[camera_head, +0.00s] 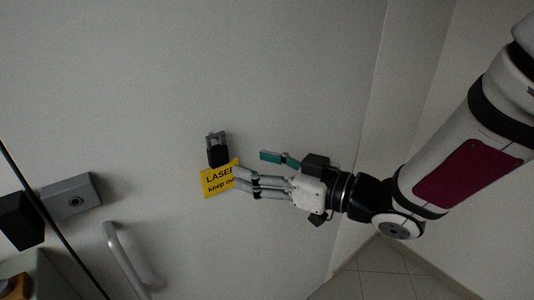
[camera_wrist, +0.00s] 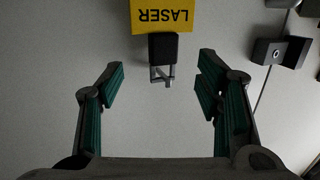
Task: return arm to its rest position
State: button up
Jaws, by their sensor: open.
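My gripper (camera_head: 252,171) is open and empty in front of a pale upright surface. In the wrist view my gripper (camera_wrist: 160,88) shows its two green-padded fingers spread wide at left and right. In the wrist view the sign (camera_wrist: 165,15) and the black clip (camera_wrist: 162,47) appear upside down, beyond and between the fingertips. In the head view a finger overlaps the right edge of the sign; I cannot tell whether they touch.
A grey box with a round lock (camera_head: 72,198) and a black block (camera_head: 20,222) are at the left. A curved metal handle (camera_head: 125,255) is below. An orange-yellow item (camera_head: 12,286) sits at the lower left corner. Bare tiled floor (camera_head: 375,272) shows at the lower right.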

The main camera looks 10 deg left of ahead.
jog(key=w+d+r+m+t+h, duration=0.2)
jog(key=w+d+m+t+h, duration=0.15)
jog(key=d+h, duration=0.55)
jog(key=w+d+r+m+t+h, duration=0.2)
jog(key=d+m+h, duration=0.2)
jog(key=d, duration=0.9)
jog(key=s+d+m+g+h, duration=0.2)
jog(key=s+d+m+h, duration=0.2)
jog(key=s+d, duration=0.35)
jog(key=s+f+m+g+y, duration=0.1)
jog(key=s+g, duration=0.3)
jog(key=s, duration=0.9)
jog(key=shift+m, duration=0.65)
jog(key=shift+s, duration=0.1)
